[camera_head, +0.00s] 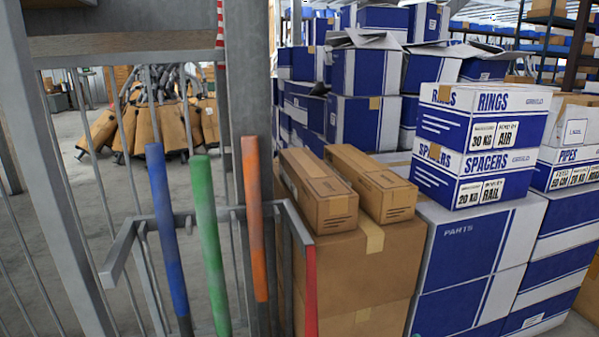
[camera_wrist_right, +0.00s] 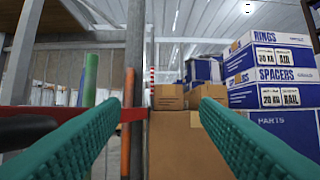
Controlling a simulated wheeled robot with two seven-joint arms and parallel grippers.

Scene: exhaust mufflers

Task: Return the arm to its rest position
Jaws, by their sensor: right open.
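My right gripper (camera_wrist_right: 160,103) shows in the right wrist view as two green textured fingers spread wide, with nothing between them. Beyond the gap are an upright orange handle (camera_wrist_right: 128,125), a grey post and cardboard boxes. Neither gripper nor arm shows in the head view. My left gripper is in no view.
Blue (camera_head: 168,235), green (camera_head: 209,240) and orange (camera_head: 254,215) handles stand in a grey rack (camera_head: 122,250) by a barred fence. A red bar (camera_wrist_right: 70,113) crosses behind my left-side finger. Brown cartons (camera_head: 365,265) and blue-white boxes (camera_head: 470,255) are stacked at right.

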